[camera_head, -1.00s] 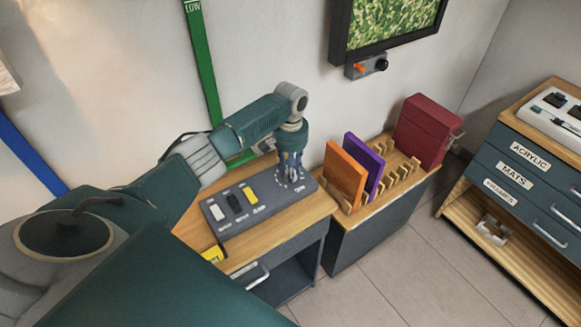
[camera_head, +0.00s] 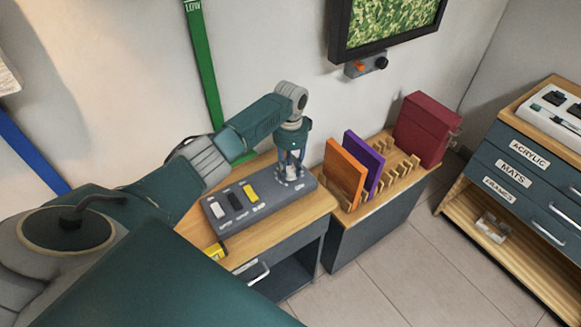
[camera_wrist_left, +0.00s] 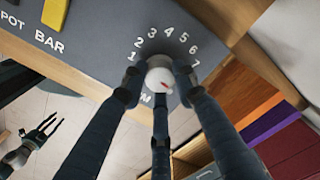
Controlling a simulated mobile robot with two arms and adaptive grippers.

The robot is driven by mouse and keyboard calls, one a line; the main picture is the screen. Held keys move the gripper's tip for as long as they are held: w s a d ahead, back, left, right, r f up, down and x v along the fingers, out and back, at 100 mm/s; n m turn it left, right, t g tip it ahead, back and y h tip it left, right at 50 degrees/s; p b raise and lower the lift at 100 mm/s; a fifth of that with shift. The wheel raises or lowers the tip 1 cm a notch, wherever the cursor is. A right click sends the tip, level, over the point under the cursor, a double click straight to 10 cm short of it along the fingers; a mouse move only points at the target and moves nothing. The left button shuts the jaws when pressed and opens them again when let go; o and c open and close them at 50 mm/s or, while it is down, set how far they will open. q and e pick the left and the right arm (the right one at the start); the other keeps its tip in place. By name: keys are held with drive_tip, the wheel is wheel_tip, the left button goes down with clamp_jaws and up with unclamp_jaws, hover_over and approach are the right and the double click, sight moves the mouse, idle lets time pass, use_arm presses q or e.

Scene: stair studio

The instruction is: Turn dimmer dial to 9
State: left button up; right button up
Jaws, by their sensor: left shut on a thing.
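My left gripper (camera_head: 290,173) points down at the panel's right end. Its dark fingers are shut around the dial (camera_wrist_left: 158,84). My right gripper (camera_wrist_left: 42,131) shows small at the lower left of the wrist view, empty with fingers apart.
White (camera_head: 217,211), black (camera_head: 235,201) and yellow (camera_head: 250,192) switches sit on the panel's left part. A wooden rack with an orange board (camera_head: 345,172), purple board (camera_head: 365,160) and maroon box (camera_head: 426,130) stands to the right. Floor (camera_head: 400,250) is open in front.

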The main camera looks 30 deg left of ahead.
sight(291, 169)
use_arm(q)
drive_tip(key=shift+w+r+m, duration=0.1)
drive_tip(key=shift+w+m, duration=0.05)
drive_tip(key=shift+m, duration=1.45)
drive_tip(key=o, duration=1.2)
drive_tip(key=shift+c, duration=0.2)
drive_tip(key=shift+r, duration=0.1)
wheel_tip(291, 169, up, 12)
